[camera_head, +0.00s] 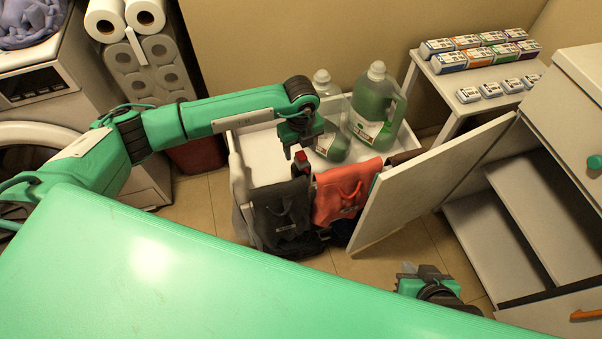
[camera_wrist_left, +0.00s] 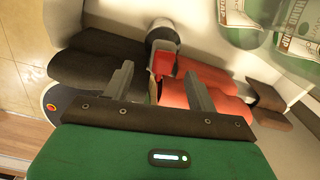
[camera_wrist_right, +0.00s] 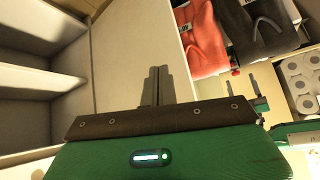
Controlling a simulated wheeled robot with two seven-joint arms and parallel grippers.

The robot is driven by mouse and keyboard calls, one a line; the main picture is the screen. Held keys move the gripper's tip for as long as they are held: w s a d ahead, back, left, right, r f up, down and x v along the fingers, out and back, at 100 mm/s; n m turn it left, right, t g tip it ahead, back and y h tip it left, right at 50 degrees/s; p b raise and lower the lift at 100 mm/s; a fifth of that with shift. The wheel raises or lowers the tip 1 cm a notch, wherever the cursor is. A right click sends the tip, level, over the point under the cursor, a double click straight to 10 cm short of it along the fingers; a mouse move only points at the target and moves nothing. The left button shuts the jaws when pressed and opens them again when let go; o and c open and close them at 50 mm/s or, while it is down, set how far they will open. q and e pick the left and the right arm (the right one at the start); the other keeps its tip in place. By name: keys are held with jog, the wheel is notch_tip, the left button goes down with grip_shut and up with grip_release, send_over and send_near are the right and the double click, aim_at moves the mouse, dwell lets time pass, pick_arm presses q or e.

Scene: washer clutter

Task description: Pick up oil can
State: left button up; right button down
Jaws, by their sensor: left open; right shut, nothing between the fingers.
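A small red item with a dark round top, likely the oil can (camera_head: 301,160), sits in the white bin's front area between a black bag and an orange bag. It also shows in the left wrist view (camera_wrist_left: 163,62), its lower part hidden between the bags. My left gripper (camera_head: 293,148) is open just above it. In the left wrist view, the left fingers (camera_wrist_left: 160,85) point toward it, apart, with no grip visible. My right gripper (camera_head: 422,268) is low at the right; its fingers are together and empty in the right wrist view (camera_wrist_right: 157,72).
The black bag (camera_head: 277,213) and orange bag (camera_head: 338,195) hang on the front of the white bin (camera_head: 262,158). An open cabinet door (camera_head: 420,190) is at the right. A side table with boxes (camera_head: 478,62) stands behind.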

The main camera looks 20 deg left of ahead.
aim_at(301, 154)
pick_arm(q)
jog(key=f, duration=0.5)
jog(key=shift+w+b, duration=0.3)
jog(key=shift+b, duration=0.1)
grip_shut()
pick_arm(e)
jog(key=shift+w+a+t+y, duration=0.2)
jog(key=shift+w+a+t, duration=0.1)
jog(key=shift+a, duration=0.2)
jog(key=shift+w+a+t+y, duration=0.2)
jog(key=shift+a+t, duration=0.1)
jog(key=shift+a, duration=0.15)
